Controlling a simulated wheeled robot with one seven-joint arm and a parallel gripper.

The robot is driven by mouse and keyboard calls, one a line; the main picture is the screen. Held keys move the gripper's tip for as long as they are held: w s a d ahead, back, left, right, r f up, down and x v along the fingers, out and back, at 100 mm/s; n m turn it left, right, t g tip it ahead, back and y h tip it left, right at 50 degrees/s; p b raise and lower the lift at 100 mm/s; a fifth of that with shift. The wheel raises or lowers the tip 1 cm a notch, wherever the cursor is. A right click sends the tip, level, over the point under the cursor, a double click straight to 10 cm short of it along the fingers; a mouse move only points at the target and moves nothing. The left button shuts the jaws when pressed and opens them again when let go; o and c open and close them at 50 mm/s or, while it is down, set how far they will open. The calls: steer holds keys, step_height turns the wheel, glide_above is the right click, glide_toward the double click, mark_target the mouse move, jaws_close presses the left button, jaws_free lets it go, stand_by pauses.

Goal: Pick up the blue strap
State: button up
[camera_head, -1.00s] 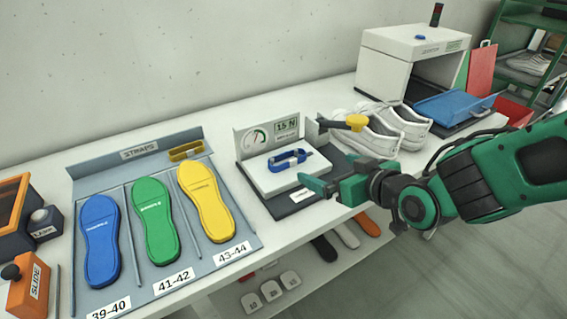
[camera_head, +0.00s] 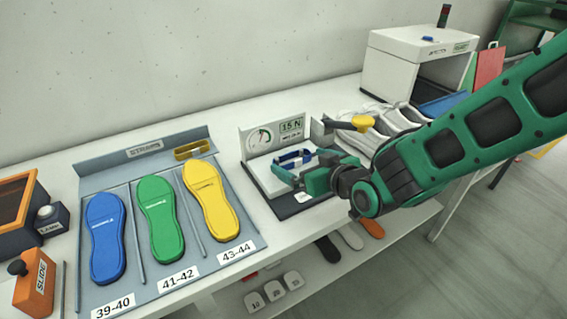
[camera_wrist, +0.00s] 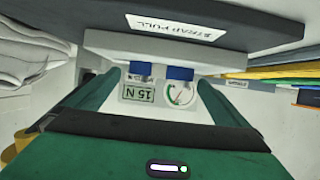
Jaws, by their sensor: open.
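The blue strap (camera_head: 291,158) lies on the white block of the strap pull tester, partly hidden behind my gripper (camera_head: 305,173) in the head view. In the wrist view two blue parts of the strap (camera_wrist: 180,73) show between the fingers of my gripper (camera_wrist: 160,85). My gripper is open, one green finger on each side of the strap, with gaps visible between fingers and strap. The strap pull tester (camera_head: 252,152) has a dial and a "15 N" display. I cannot tell how far the fingertips are above the block.
A yellow-ended lever (camera_head: 362,123) and white shoes (camera_head: 395,120) stand right of the tester. On the left, a grey strap tray (camera_head: 100,185) holds blue, green and yellow insoles and a yellow strap (camera_head: 192,149). The bench between tray and tester is clear.

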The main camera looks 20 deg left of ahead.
steer(key=shift+x, duration=1.15)
steer(key=c, duration=1)
steer(key=shift+r, duration=0.15)
steer(key=shift+r, duration=8.85)
steer(key=shift+s, duration=0.15)
